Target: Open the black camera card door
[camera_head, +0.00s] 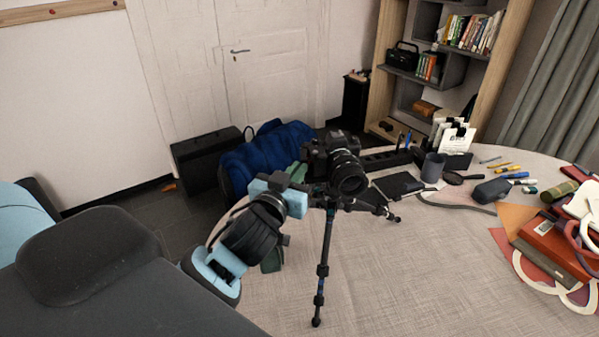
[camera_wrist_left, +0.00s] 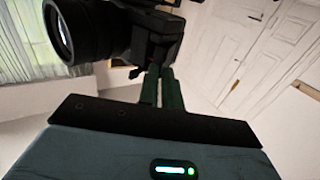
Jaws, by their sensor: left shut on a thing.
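A black camera (camera_head: 346,172) with a large lens stands on a black tripod (camera_head: 323,255) at the table's edge. It also shows in the left wrist view (camera_wrist_left: 80,32), at the top. My left gripper (camera_head: 300,171) is at the left side of the camera body. In the wrist view its dark green fingers (camera_wrist_left: 162,75) are close together, with their tips at the body's edge. They are shut on a small part there, which appears to be the card door. The door is mostly hidden, and how far it stands open cannot be told. My right gripper is not in view.
The table (camera_head: 400,290) is bare at front. At right lie a black notebook (camera_head: 398,185), a grey cup (camera_head: 432,167), a dark case (camera_head: 492,190), pens and a red box (camera_head: 555,245). A blue bag (camera_head: 262,152) is behind my left gripper.

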